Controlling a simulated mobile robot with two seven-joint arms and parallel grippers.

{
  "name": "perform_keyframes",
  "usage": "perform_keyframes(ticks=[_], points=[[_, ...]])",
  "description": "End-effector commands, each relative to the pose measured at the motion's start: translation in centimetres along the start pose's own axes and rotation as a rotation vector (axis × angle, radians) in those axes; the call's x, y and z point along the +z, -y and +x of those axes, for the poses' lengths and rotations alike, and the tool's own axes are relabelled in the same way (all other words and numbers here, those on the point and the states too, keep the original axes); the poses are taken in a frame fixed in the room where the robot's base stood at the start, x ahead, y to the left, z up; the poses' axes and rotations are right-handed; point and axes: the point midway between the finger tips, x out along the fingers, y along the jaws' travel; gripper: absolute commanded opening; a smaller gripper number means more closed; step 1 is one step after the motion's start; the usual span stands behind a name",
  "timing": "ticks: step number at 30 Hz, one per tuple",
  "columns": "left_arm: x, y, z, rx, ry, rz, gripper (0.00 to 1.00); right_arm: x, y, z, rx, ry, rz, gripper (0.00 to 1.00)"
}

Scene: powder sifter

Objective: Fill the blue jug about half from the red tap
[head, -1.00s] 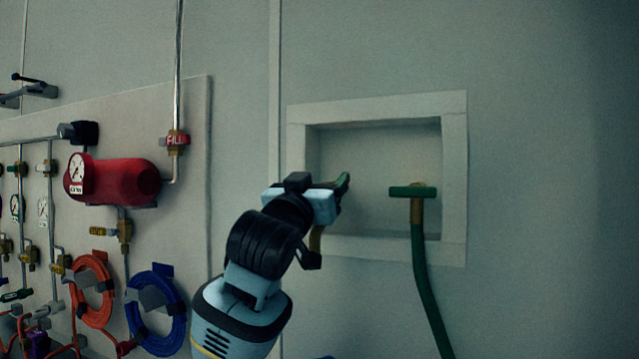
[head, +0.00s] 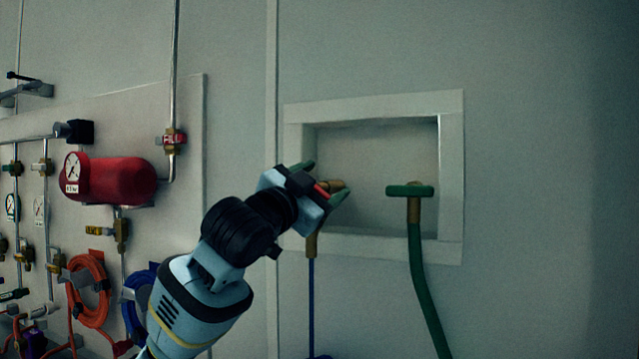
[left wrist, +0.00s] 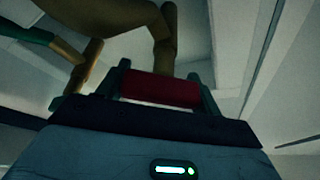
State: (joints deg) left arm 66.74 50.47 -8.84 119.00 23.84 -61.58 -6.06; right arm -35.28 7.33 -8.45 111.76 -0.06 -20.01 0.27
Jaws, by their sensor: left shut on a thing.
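The red tap is in the recessed wall box. Its red handle (head: 321,190) shows between the green fingertips of my left gripper (head: 322,184), which is shut on it. The handle also lies between the two fingers in the left wrist view (left wrist: 160,90). A blue hose (head: 311,300) hangs straight down from the outlet. I cannot make out the blue jug; only a sliver of blue shows at the bottom edge. My right gripper is out of view.
A green-handled tap (head: 410,190) with a green hose (head: 424,290) is to the right in the same box. A panel on the left holds a red tank (head: 122,181), gauges, valves and coiled hoses. The wall right of the box is bare.

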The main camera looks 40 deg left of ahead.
Motion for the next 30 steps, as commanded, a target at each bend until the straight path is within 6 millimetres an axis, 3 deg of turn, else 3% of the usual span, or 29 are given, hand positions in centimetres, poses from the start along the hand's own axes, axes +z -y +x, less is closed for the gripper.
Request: perform_keyframes(ticks=[20, 21, 25, 30], points=[[-0.01, -0.12, 0.0, 0.027, 0.0, 0.064, 0.43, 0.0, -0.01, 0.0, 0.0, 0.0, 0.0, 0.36], [-0.01, -0.11, -0.01, 0.027, 0.0, 0.064, 0.69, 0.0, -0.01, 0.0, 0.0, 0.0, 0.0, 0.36], [-0.01, -0.11, 0.0, 0.027, 0.0, 0.064, 0.86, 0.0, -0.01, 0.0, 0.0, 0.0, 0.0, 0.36], [-0.01, -0.1, 0.0, 0.027, 0.0, 0.063, 0.87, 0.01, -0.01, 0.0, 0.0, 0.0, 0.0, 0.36]])
